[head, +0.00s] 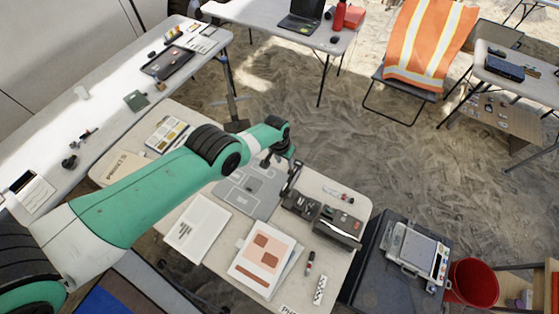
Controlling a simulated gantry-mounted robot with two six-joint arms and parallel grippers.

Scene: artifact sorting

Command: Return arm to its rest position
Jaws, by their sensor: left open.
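My left arm, green and white with black joints, reaches in from the left over the near table (332,283). Its gripper (280,165) is open and small in the picture, above the far edge of that table, close to a grey mat with printed outlines (243,192). I see nothing held between its fingers. Dark boxes (322,217) lie just right of and below the gripper. Whether the fingers touch anything is hard to tell. My right gripper is not in view.
The near table also bears white papers (198,228), a sheet with brown patches (262,259), a marker (310,263) and a scale bar (320,290). A long table with tools (100,110) runs along the left. A red bucket (472,284) stands right. Sandy ground lies beyond.

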